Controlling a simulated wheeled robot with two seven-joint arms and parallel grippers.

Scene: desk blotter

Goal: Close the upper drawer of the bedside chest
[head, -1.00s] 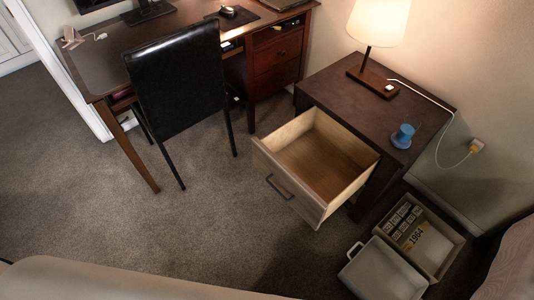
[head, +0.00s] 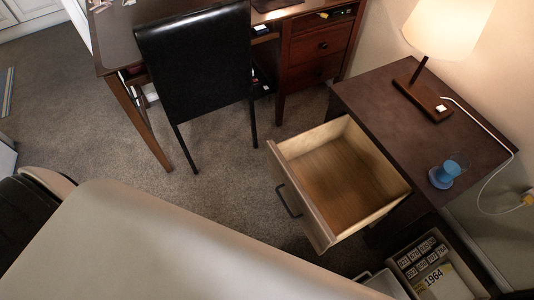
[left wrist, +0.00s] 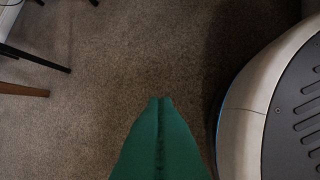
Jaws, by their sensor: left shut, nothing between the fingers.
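The bedside chest (head: 405,95) is dark brown and stands right of centre in the head view. Its upper drawer (head: 335,178) is pulled far out toward the lower left, with a pale wood inside that looks empty. A dark bar handle (head: 286,200) sits on the drawer front. My left gripper (left wrist: 160,101) shows in the left wrist view as green fingers shut together with nothing between them, above bare carpet. The drawer is not in that view, and the left gripper is not in the head view. My right gripper is in neither view.
A lamp (head: 441,40) and a blue cup (head: 443,175) stand on the chest top. An open box (head: 404,272) lies on the floor beside the chest. A black chair (head: 197,65) stands at the desk (head: 112,40). Carpet between chair and drawer is free.

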